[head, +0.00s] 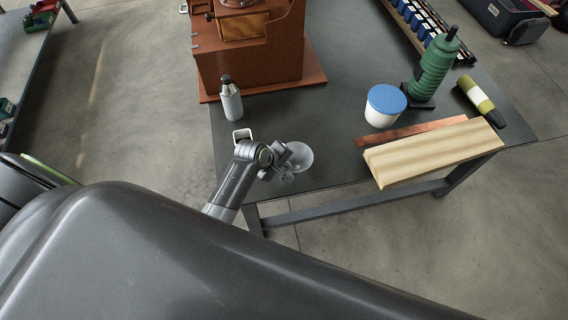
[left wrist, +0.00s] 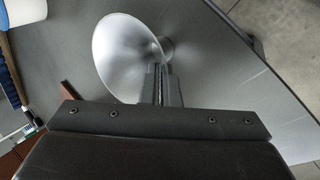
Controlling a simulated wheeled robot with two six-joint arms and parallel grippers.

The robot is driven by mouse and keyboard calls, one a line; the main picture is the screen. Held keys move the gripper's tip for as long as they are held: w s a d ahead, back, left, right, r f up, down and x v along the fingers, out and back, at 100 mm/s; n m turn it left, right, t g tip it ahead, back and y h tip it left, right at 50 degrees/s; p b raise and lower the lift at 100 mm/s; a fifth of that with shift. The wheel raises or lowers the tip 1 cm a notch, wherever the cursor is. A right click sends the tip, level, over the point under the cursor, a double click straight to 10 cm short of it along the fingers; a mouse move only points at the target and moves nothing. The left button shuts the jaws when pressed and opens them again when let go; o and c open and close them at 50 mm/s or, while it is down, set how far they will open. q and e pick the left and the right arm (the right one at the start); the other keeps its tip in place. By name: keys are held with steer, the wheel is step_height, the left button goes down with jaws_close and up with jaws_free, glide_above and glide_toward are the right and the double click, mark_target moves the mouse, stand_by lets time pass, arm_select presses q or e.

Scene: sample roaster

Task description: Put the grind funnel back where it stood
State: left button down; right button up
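The grind funnel (head: 298,156) is a pale grey metal cone near the table's front edge, left of the wooden board. My left gripper (head: 284,172) is at its near side. In the left wrist view the funnel (left wrist: 122,58) shows its wide mouth tilted toward the left. There the fingers (left wrist: 162,82) are close together on it where the cone meets the short spout. The finger contact is partly hidden. I cannot tell whether the funnel touches the table. My right gripper is in neither view.
A small white square-rimmed piece (head: 242,136) is just left of my gripper. Behind are a grey bottle (head: 231,100) and a brown wooden cabinet (head: 270,58). To the right are a blue-lidded tub (head: 384,106), copper strip (head: 405,131), wooden board (head: 432,153) and green bottle-like object (head: 434,68).

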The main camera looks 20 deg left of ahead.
arm_select(q)
steer(key=c, duration=1.7)
jaws_free()
steer(key=shift+f, duration=0.1)
steer(key=p+v, duration=0.1)
steer(key=v, duration=1.1)
